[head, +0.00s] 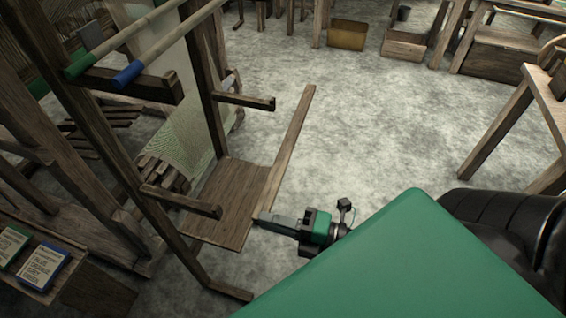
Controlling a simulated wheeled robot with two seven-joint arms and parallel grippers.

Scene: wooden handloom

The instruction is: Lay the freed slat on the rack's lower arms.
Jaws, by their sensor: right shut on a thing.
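The slat (291,140) is a long, thin brown wooden strip. My right gripper (262,219) is shut on its near end, and the slat stretches away toward the back. The wooden rack has a near lower arm (180,201) and a far lower arm (243,101), both pointing right. In the picture the slat lies to the right of both arm tips, apart from them; its height against them is hard to judge. Nothing is seen lying on these lower arms. My left gripper is not in view.
A green-tipped rod (110,48) and a blue-tipped rod (160,55) rest on the rack's upper arm (150,87). A wooden board (222,195) is below the lower arms. The grey floor right of the slat is clear.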

